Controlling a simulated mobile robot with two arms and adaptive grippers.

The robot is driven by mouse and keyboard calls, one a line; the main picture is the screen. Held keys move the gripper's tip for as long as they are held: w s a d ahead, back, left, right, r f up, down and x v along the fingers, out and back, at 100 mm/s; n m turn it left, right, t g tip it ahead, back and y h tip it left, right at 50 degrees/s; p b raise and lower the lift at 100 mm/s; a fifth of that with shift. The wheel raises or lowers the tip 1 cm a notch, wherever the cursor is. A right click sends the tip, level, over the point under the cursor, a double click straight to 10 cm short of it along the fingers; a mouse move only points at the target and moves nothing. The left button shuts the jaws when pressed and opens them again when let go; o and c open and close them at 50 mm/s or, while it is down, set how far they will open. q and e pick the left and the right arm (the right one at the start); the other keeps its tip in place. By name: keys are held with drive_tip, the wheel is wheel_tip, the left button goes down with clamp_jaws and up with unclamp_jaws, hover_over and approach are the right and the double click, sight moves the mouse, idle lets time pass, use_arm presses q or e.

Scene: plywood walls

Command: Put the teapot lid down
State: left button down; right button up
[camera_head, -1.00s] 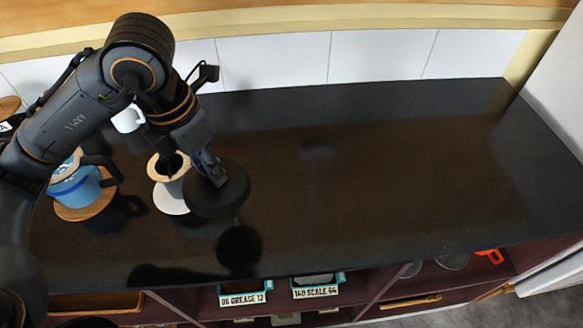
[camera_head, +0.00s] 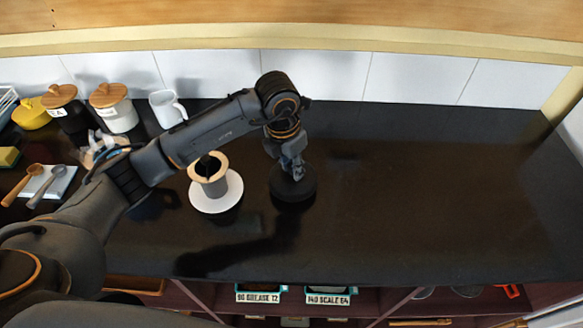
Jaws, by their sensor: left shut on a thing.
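My left gripper (camera_head: 297,174) points down over the black counter and is shut on the teapot lid (camera_head: 293,189), a dark round disc. The lid looks level and low over the counter; I cannot tell whether it touches the surface. I cannot make out the teapot; my left arm covers the counter at the left. My right gripper is not in view.
The black counter (camera_head: 430,190) is clear to the right. A white mug (camera_head: 167,108), wooden-lidded canisters (camera_head: 113,110) and a yellow pot (camera_head: 30,113) stand along the back left. Labelled bins (camera_head: 258,293) sit under the front edge.

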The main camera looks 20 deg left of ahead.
sight(286, 178)
use_arm(q)
drive_tip(key=shift+s+f+p, duration=0.1)
drive_tip(key=shift+f+p, duration=0.3)
drive_tip(key=shift+f, duration=0.8)
drive_tip(key=c, duration=1.1)
unclamp_jaws()
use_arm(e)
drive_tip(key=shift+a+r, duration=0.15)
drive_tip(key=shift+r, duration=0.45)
use_arm(q)
drive_tip(key=shift+r, duration=0.15)
wheel_tip(286, 178, up, 12)
drive_tip(key=s+a+b, duration=0.1)
drive_tip(key=b, duration=0.2)
drive_tip(key=shift+s+b, duration=0.2)
drive_tip(key=shift+b, duration=0.15)
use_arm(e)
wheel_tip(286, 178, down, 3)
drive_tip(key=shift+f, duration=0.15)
